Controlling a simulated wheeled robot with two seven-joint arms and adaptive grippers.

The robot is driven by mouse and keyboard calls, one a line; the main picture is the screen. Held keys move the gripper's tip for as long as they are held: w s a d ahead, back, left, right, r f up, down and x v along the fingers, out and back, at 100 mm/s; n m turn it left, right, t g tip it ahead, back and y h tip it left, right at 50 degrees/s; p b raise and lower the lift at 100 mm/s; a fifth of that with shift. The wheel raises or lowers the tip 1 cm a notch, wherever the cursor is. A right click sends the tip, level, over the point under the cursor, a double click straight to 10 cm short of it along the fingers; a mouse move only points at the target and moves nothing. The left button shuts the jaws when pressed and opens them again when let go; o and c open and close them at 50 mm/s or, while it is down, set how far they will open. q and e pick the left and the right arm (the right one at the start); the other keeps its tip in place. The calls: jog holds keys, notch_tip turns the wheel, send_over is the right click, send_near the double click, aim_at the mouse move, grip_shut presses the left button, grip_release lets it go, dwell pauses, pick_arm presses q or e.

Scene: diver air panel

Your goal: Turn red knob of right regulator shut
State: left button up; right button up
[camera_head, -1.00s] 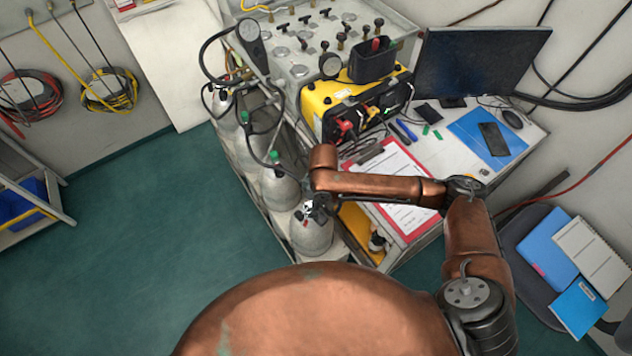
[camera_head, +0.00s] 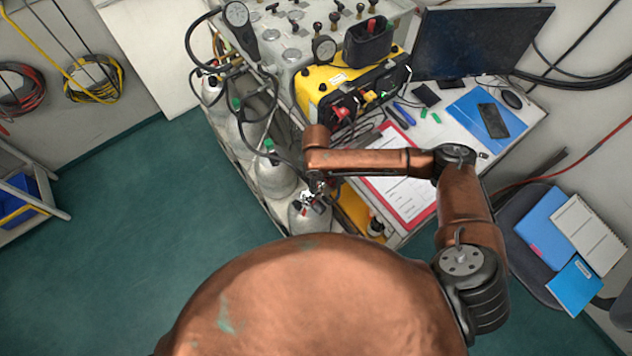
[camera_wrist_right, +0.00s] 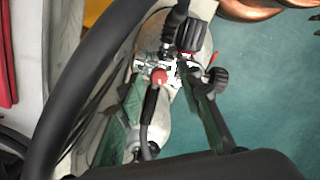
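The regulator (camera_wrist_right: 152,72) shows in the right wrist view as silver metal with a small red knob (camera_wrist_right: 160,77) and black knobs beside it. In the head view a regulator (camera_head: 311,198) sits on top of the nearest grey cylinder (camera_head: 308,220), partly behind my right arm; its red knob is too small to make out there. My right gripper (camera_wrist_right: 164,92) has its two dark green fingers spread apart, one on each side of the red knob in the picture. Whether either finger touches the regulator cannot be told. My left gripper is not in view.
More cylinders (camera_head: 272,175) with black hoses stand in a row along the panel (camera_head: 292,55). A thick black hose (camera_wrist_right: 42,110) curves across the left of the wrist view. Green floor lies open at left.

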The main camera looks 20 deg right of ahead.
jog(key=shift+w+f, duration=0.1)
jog(key=shift+c, duration=0.3)
jog(key=c, duration=0.3)
grip_shut()
